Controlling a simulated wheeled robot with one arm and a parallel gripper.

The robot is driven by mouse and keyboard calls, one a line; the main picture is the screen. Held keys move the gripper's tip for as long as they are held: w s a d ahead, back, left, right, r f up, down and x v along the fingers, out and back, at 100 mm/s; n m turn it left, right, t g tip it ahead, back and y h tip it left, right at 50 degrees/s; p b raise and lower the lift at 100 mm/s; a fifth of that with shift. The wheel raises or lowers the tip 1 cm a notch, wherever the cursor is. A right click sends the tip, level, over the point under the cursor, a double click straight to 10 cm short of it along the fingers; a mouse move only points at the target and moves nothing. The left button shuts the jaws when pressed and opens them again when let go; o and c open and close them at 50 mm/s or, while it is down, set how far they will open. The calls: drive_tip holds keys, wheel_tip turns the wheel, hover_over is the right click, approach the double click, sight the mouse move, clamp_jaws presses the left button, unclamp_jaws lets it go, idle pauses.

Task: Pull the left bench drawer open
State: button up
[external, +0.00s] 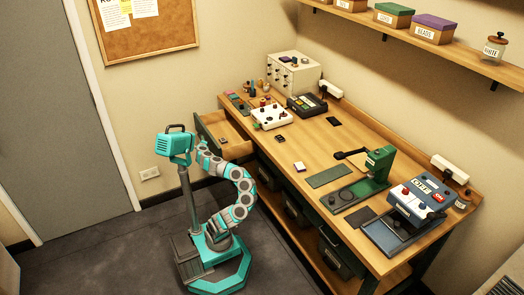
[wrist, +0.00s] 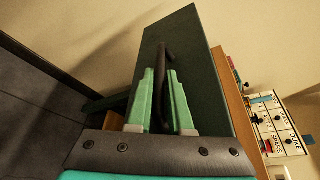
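The left bench drawer (external: 230,136) is pulled out from the left end of the bench, and its wooden inside shows in the external view. Its dark green front (wrist: 200,75) with a black bar handle (wrist: 165,50) fills the middle of the wrist view. My gripper (wrist: 163,80) has one teal finger on each side of the handle, close against it, and looks shut on it. In the external view my gripper (external: 203,148) is at the drawer front, with the fingertips too small to make out.
The wooden bench (external: 325,160) holds a white control box (external: 270,117), a dark device (external: 307,105), a green press (external: 375,170) and a blue machine (external: 420,205). A small white drawer cabinet (external: 293,72) stands at the back. The floor (external: 110,230) left of my base is clear.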

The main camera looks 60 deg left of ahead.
clamp_jaws()
idle(1.2)
drive_tip(key=s+p, duration=0.2)
drive_tip(key=p, duration=0.1)
drive_tip(key=shift+s+f+p, duration=0.1)
drive_tip(key=shift+s+p, duration=0.2)
drive_tip(key=shift+s, duration=0.05)
drive_tip(key=shift+o, duration=1)
unclamp_jaws()
